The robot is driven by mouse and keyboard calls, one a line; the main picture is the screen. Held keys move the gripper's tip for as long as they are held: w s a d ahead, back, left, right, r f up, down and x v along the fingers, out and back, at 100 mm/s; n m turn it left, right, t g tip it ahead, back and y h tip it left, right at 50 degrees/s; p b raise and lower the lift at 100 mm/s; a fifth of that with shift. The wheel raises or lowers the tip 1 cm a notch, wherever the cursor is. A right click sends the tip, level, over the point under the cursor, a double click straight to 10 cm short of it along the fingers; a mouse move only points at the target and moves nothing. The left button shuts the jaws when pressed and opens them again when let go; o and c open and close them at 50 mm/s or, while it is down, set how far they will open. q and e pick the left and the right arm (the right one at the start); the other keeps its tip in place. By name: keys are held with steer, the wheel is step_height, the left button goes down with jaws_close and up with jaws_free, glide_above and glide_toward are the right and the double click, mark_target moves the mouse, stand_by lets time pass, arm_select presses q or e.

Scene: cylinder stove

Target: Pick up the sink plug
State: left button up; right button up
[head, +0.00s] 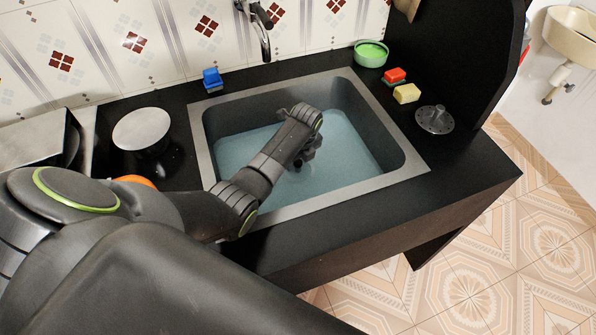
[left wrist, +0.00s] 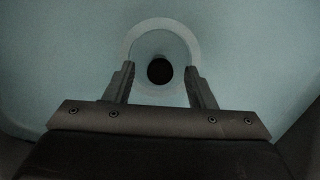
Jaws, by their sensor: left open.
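The sink (head: 272,102) holds bluish water. My left gripper (head: 304,160) reaches down into it, pointing at the bottom. In the left wrist view its two fingers (left wrist: 160,80) are apart, with nothing gripped. A pale ring with a round dark centre (left wrist: 160,70) lies at the sink bottom, between and beyond the fingertips. It looks like the sink plug in its drain, but I cannot tell a knob from a hole. In the head view my arm and gripper mostly hide that spot. My right gripper is not in view.
A dark grey disc with a raised knob (head: 434,119) lies on the counter right of the sink. Sponges (head: 406,93) and a green bowl (head: 371,53) stand at the back right. Sink walls surround my gripper.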

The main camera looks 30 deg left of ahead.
arm_select(q)
steer(key=shift+w+a+f, duration=0.1)
steer(key=shift+a+f, duration=0.1)
steer(key=shift+f, duration=1)
jaws_close()
steer(key=shift+r, duration=0.15)
